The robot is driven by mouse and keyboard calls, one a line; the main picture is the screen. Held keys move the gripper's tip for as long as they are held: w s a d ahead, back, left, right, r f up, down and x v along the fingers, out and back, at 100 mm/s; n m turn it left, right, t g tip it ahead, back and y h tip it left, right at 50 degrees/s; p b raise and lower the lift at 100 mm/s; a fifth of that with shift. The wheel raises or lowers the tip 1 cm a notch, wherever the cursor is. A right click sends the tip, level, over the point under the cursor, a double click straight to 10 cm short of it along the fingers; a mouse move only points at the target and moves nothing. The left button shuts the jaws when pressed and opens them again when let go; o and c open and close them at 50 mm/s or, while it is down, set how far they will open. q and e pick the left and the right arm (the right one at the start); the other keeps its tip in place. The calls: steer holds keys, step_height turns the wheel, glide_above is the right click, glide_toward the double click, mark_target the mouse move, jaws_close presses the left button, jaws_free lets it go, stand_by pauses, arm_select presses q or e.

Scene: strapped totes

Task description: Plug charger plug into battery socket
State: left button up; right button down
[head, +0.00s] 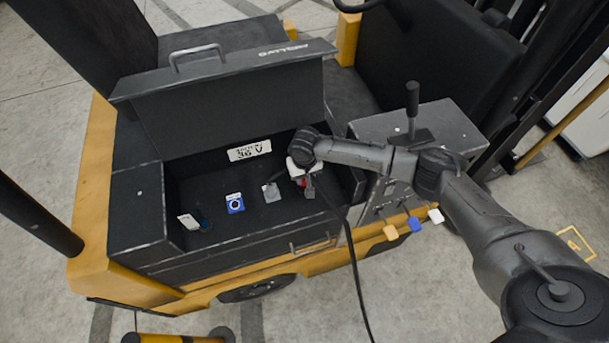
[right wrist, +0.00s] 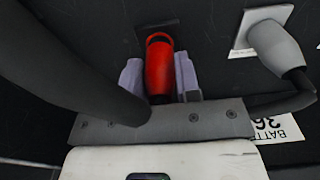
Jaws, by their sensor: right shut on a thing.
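My right gripper (head: 308,188) is inside the open battery box (head: 150,250), at its right part. It is shut on a red plug (right wrist: 159,66), held between the pale fingers in the right wrist view. In the head view only a bit of red shows beneath the white gripper body. A black cable (head: 353,272) hangs from near the gripper over the box's front. A grey connector (right wrist: 276,46) sits at a pale plate; a grey fitting (head: 271,192) stands left of the gripper. A blue socket plate (head: 235,204) is farther left. Whether the plug touches a socket is hidden.
The box lid (head: 225,95) stands raised behind. A white plate (head: 188,221) is in the box's left end. A grey console with a lever (head: 412,100) stands right of the box. Yellow (head: 390,233), blue and white tags hang below it.

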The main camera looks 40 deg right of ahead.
steer(key=shift+f, duration=0.6)
stand_by(0.3)
steer(key=c, duration=1.2)
jaws_free()
steer(key=o, duration=0.5)
steer(key=shift+c, duration=0.2)
step_height(320, 180, up, 12)
steer(key=shift+s+r+b, duration=0.1)
steer(key=shift+b, duration=0.2)
steer(key=shift+r, duration=0.85)
steer(key=shift+n, duration=0.3)
